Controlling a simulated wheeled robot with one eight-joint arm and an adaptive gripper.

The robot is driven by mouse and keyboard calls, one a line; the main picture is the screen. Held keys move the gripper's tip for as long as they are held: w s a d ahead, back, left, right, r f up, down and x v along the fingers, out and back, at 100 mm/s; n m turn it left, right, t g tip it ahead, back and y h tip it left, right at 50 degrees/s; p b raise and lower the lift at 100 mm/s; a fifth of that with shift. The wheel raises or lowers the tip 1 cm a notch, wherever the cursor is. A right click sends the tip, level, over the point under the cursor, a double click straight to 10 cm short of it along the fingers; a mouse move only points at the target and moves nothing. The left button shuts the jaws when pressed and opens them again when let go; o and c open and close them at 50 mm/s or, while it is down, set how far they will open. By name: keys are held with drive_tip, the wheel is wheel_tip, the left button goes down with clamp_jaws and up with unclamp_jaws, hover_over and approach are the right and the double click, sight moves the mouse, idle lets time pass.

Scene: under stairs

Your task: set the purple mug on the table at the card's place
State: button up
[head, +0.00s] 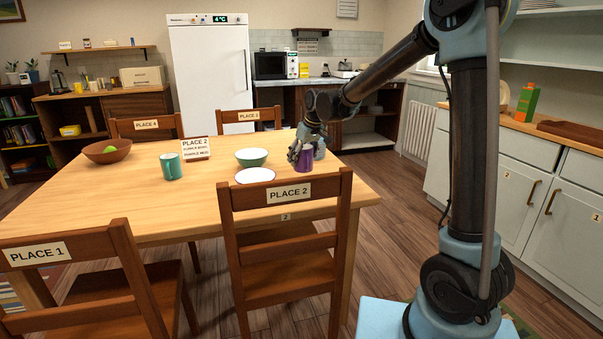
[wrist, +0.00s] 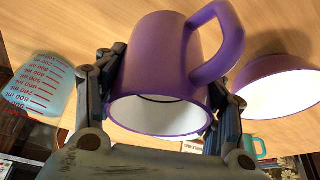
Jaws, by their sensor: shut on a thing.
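The purple mug (head: 307,160) is in my gripper (head: 303,150), near the table's right front part, behind the PLACE 2 chair. In the wrist view the mug (wrist: 165,60) fills the middle, its white inside facing the camera and its handle to the right. The fingers (wrist: 160,95) close on its two sides. I cannot tell whether its base touches the table. The card (head: 196,148) stands on the table (head: 225,195); it reads PLACE 2, with a line that seems to say purple mug. It also shows small in the wrist view (wrist: 192,147).
A white-lined bowl or plate (head: 255,175) lies left of the mug, partly hidden by the PLACE 2 chair (head: 285,235). A measuring jug (head: 320,150) is close behind my gripper.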

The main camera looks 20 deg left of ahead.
sight(302, 167)
drive_tip(key=shift+f, duration=2.4)
drive_tip(key=o, duration=1.5)
drive_tip(key=v, duration=1.2)
drive_tip(key=shift+d, duration=0.15)
